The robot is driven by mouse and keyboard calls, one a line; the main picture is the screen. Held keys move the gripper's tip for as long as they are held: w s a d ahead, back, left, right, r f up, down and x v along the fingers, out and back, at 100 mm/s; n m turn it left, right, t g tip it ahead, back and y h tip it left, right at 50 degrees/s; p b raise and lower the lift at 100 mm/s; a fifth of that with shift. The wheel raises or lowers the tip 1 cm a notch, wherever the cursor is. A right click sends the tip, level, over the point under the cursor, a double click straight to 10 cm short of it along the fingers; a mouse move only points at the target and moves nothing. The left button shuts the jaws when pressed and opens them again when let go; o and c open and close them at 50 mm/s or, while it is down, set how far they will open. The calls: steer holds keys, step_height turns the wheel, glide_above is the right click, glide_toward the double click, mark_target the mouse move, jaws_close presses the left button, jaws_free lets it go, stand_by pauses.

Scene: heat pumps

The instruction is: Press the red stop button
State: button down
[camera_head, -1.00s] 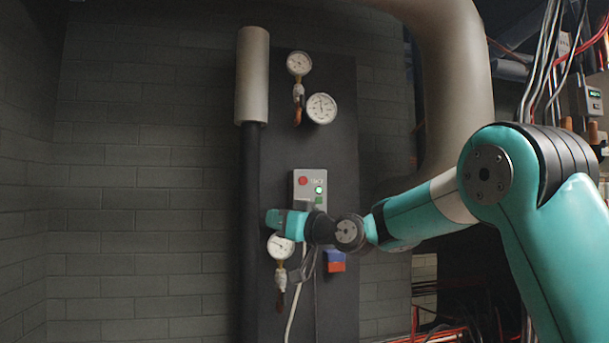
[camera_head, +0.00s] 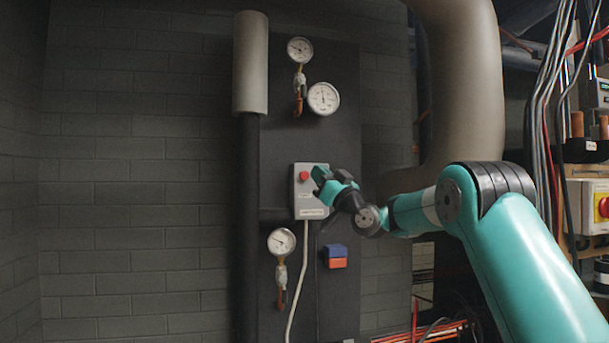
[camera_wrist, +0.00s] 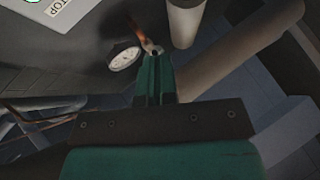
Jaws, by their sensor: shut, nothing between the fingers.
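A grey control box (camera_head: 311,207) is mounted on the dark panel. Its red button (camera_head: 304,175) shows at the upper left of the box face. My gripper (camera_head: 317,175) is just right of the button, in front of the box's upper right part. I cannot tell if it touches the box. In the wrist view, my shut, empty fingers (camera_wrist: 154,72) point toward a gauge and pipe. A pale plate corner marked STOP (camera_wrist: 57,8) shows at the top left there; the red button is not clearly visible.
Two gauges (camera_head: 323,98) sit above the box, and another gauge (camera_head: 281,241) is below left. A blue and orange block (camera_head: 336,257) is below right. A thick pipe (camera_head: 465,90) stands to the right.

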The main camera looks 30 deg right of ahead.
mark_target(304, 175)
steer(key=w+d+p, duration=0.1)
steer(key=w+p, duration=0.7)
steer(key=shift+d, duration=0.2)
steer(key=shift+w, duration=0.1)
stand_by(1.8)
steer(key=shift+w, duration=0.3)
steer(key=shift+w+d, duration=0.15)
steer(key=shift+w, duration=0.2)
stand_by(0.5)
steer(key=shift+s+f+b, duration=0.15)
steer(key=shift+s+b, duration=0.2)
steer(key=shift+b, duration=0.3)
steer(key=shift+s+b, duration=0.35)
steer(key=shift+b, duration=0.35)
steer(key=shift+s, duration=0.1)
